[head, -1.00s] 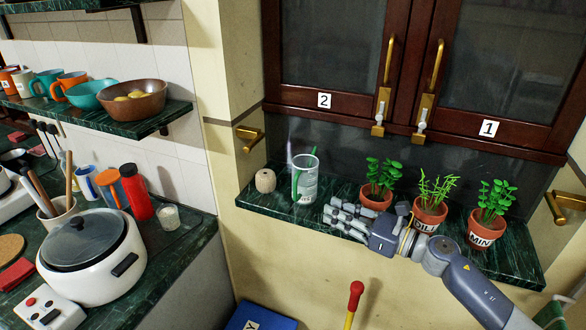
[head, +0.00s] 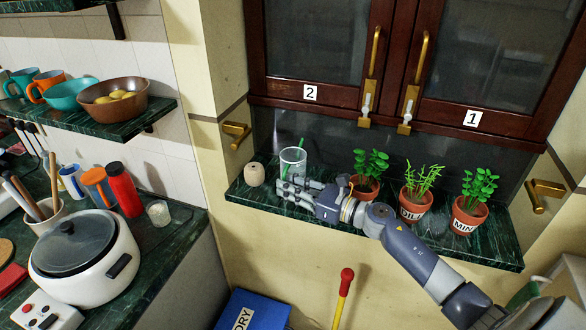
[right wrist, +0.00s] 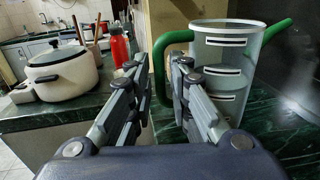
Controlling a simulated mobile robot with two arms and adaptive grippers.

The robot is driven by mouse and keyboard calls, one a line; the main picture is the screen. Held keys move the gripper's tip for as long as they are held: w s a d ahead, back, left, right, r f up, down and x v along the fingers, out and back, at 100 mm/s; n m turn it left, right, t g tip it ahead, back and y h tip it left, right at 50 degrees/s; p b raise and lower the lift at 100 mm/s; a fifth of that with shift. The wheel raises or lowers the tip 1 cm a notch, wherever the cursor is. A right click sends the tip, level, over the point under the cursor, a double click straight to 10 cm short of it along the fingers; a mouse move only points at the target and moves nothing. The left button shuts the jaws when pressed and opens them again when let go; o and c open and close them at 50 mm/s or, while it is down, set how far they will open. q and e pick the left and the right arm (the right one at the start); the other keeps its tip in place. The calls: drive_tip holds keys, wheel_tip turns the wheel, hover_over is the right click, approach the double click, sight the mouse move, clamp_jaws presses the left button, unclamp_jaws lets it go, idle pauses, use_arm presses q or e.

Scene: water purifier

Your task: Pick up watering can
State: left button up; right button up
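The watering can (head: 293,161) is a clear container with a green handle and spout, upright on the dark green marble ledge (head: 470,250). It also shows close up in the right wrist view (right wrist: 225,75), with its green handle (right wrist: 158,75) on the left side and its spout to the right. My right gripper (head: 285,190) is at the front of the can and hides its lower part in the head view. In the right wrist view its fingers (right wrist: 161,68) are apart, with the handle in the gap between them. I cannot tell whether they touch it. My left gripper is not in view.
Three potted plants (head: 415,205) stand on the ledge to the right, behind my right arm. A small beige pot (head: 255,174) stands just left of the can. Cabinet doors with brass handles (head: 421,58) are above. A counter with a white cooker (head: 85,255) is at left.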

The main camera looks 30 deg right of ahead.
drive_tip(key=shift+w+a+r, duration=0.15)
drive_tip(key=shift+w+a, duration=0.2)
drive_tip(key=shift+w, duration=0.2)
drive_tip(key=shift+w+a, duration=0.15)
drive_tip(key=shift+w, duration=0.1)
drive_tip(key=shift+w+f, duration=0.1)
drive_tip(key=shift+f, duration=0.1)
clamp_jaws()
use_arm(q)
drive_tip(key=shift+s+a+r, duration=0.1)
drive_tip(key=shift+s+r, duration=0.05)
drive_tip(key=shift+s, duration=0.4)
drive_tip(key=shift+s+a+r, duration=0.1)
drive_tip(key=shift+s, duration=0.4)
use_arm(e)
drive_tip(key=shift+r, duration=0.1)
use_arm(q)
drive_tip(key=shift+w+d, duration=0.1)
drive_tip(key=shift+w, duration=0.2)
